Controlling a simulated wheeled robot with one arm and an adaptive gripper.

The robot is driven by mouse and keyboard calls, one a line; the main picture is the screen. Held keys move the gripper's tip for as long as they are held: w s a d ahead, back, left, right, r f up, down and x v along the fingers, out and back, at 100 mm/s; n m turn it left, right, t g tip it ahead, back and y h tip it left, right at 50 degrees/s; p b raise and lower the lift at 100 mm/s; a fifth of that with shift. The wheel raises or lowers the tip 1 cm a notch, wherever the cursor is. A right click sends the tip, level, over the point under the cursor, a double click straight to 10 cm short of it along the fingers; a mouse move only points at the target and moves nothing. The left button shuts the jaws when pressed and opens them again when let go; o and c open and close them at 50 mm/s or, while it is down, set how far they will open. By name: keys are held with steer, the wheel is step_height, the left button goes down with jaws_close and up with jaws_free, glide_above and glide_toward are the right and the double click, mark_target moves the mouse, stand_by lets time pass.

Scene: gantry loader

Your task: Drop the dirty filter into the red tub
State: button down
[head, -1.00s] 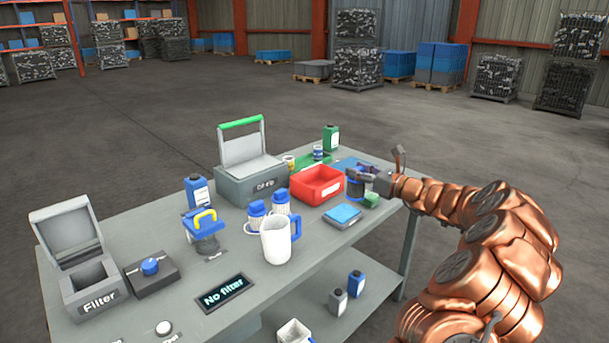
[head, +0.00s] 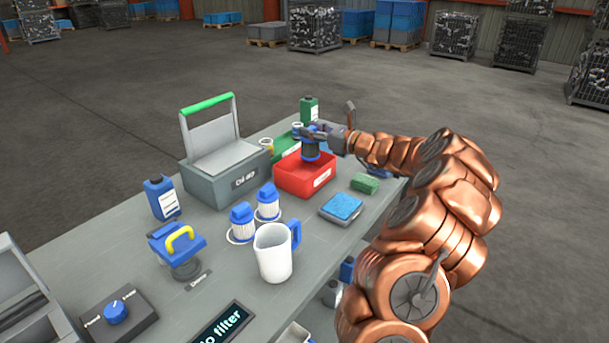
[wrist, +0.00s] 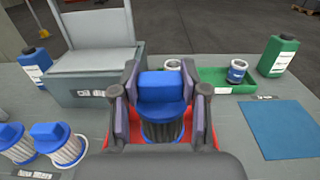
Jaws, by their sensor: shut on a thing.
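My gripper (head: 325,139) is shut on the dirty filter (head: 311,150), which has a blue cap and a dark grey pleated body. In the wrist view the blue cap (wrist: 163,90) sits between the two fingers, and the dark body (wrist: 163,130) hangs below. The red tub (head: 306,178) stands on the table, and the filter is over it in the head view. In the wrist view the red tub's wall (wrist: 114,128) shows on both sides of the gripper. The filter's lower end is partly hidden, so I cannot tell how far it reaches into the tub.
A grey box with a green-handled lid (head: 225,175) stands left of the tub. A green tray (wrist: 228,82) with a small jar is behind. Two blue-capped white filters (head: 242,222), a white jug (head: 274,255), a blue sponge pad (head: 341,206) and a green block (head: 365,184) stand nearer.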

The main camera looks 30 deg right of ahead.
mark_target(319, 147)
steer(key=shift+f+b, duration=2.35)
steer(key=shift+f, duration=0.15)
steer(key=shift+r, duration=0.1)
steer(key=c, duration=0.5)
jaws_free()
steer(key=shift+s+d, duration=0.1)
steer(key=shift+s, duration=0.05)
steer(key=v, duration=1.1)
steer(key=shift+s+d, duration=0.1)
steer(key=shift+s, duration=0.3)
